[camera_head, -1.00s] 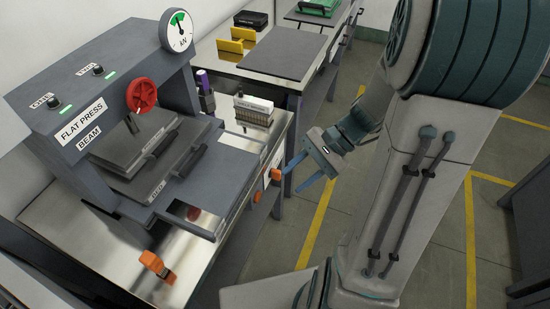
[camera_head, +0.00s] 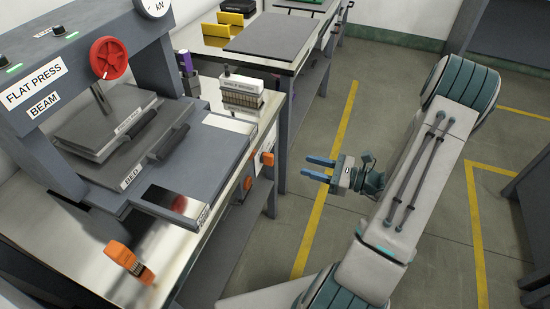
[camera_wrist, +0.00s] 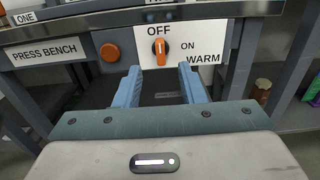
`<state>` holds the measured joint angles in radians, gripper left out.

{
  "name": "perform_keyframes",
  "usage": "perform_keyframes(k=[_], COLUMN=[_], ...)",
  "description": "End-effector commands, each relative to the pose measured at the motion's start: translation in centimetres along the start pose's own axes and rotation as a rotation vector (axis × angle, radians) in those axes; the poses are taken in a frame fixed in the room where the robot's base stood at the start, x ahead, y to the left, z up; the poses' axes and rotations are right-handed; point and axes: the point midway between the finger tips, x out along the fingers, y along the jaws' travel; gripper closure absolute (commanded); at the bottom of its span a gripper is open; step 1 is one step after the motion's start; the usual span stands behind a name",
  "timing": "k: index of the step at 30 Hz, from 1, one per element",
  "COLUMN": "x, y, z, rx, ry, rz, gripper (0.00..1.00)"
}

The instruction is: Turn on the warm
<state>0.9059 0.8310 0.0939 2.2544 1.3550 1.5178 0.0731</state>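The warm switch is an orange knob (camera_wrist: 160,48) on a white plate marked OFF, ON and WARM (camera_wrist: 190,45). Its pointer stands upright, toward OFF. In the head view the knob (camera_head: 267,158) sits on the bench's front edge. My gripper (camera_head: 306,167) is open and empty, in the air to the right of the bench front, with its blue fingers pointing at it. In the wrist view my gripper (camera_wrist: 159,72) has its fingertips apart just below the knob in the picture. A gap separates them from the knob in the head view.
A round orange button (camera_wrist: 110,52) sits left of the knob, beside the PRESS BENCH label (camera_wrist: 43,53). The flat press (camera_head: 110,130) stands on the bench, with an orange clip-like item (camera_head: 130,262) at the near edge. The floor (camera_head: 330,225) right of the bench is clear.

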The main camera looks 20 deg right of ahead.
Motion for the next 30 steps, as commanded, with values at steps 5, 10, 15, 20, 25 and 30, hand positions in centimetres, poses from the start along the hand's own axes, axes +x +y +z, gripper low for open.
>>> perform_keyframes(k=[5, 10, 15, 20, 25, 30], x=[4.0, 7.5, 10.0, 11.1, 11.3, 11.3], y=[0.1, 0.1, 0.1, 0.1, 0.1, 0.1], z=[-0.1, -0.1, -0.1, -0.1, 0.0, 0.0], rx=[-0.001, -0.001, -0.002, -0.002, -0.002, -0.002], ry=[0.001, 0.001, 0.002, 0.002, 0.002, 0.002], rz=[0.006, 0.005, 0.004, 0.002, 0.002, 0.002], gripper=[0.64, 0.64, 0.64, 0.64, 0.64, 0.72])
